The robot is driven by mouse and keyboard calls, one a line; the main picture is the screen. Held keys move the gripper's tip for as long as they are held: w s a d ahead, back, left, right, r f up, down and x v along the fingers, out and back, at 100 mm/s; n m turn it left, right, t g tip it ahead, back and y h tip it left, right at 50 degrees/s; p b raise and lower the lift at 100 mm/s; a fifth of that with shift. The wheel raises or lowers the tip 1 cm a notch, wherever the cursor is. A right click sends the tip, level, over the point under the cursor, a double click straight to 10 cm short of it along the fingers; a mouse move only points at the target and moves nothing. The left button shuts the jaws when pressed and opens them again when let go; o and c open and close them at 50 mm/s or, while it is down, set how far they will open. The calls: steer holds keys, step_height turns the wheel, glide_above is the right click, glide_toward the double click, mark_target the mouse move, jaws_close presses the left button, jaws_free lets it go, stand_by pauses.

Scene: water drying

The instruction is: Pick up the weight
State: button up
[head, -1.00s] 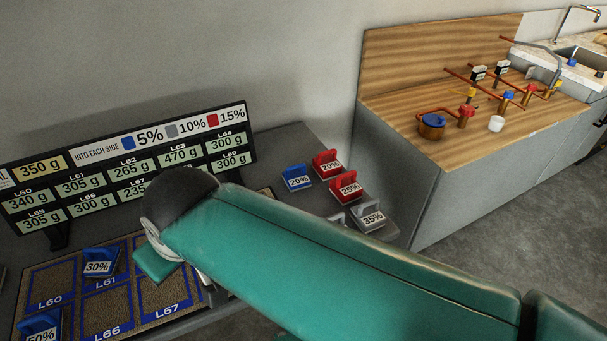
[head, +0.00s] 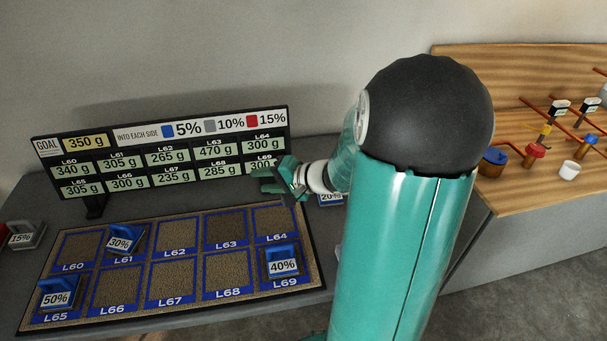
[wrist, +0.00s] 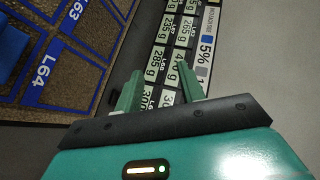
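Several weights with handles and percent labels are in the head view. Blue ones marked 30% (head: 122,241), 50% (head: 60,293) and 40% (head: 282,263) stand on the tray's L61, L65 and L69 cells. A grey 15% weight (head: 24,237) is at the left edge. A 20% weight (head: 331,199) is mostly hidden behind my arm. My gripper (head: 272,181) is in front of the sign's right end, above the tray's far right corner. In the wrist view its two fingers (wrist: 163,85) are apart, with no weight between them.
The brown tray (head: 203,322) has several bare cells. The display sign (head: 160,155) stands behind it, close to my gripper. A wooden counter (head: 510,195) with copper pipes and valves is at the right. My arm hides the table's right part.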

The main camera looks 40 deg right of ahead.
steer(key=s+d+f+m+t+h, duration=0.1)
steer(key=s+d+f+m+h, duration=0.15)
steer(key=d, duration=0.45)
steer(key=s+d+f+m+t+h, duration=0.1)
steer(key=d+f+m+h, duration=0.25)
steer(key=d, duration=0.45)
steer(key=s+d+f+m+t+h, duration=0.1)
steer(key=d+f+m+t+h, duration=0.2)
steer(key=d, duration=0.4)
steer(key=shift+m+g+h, duration=0.4)
steer(key=shift+m+g, duration=0.2)
steer(key=shift+g, duration=0.1)
steer(key=f, duration=0.6)
steer(key=shift+s+d+f, duration=0.25)
steer(key=shift+d+f, duration=0.05)
steer(key=shift+f, duration=0.1)
steer(key=shift+x, duration=0.95)
steer(key=x, duration=0.5)
steer(key=shift+w+d+f, duration=0.1)
steer(key=shift+w+f, duration=0.05)
steer(key=shift+w, duration=0.2)
jaws_close()
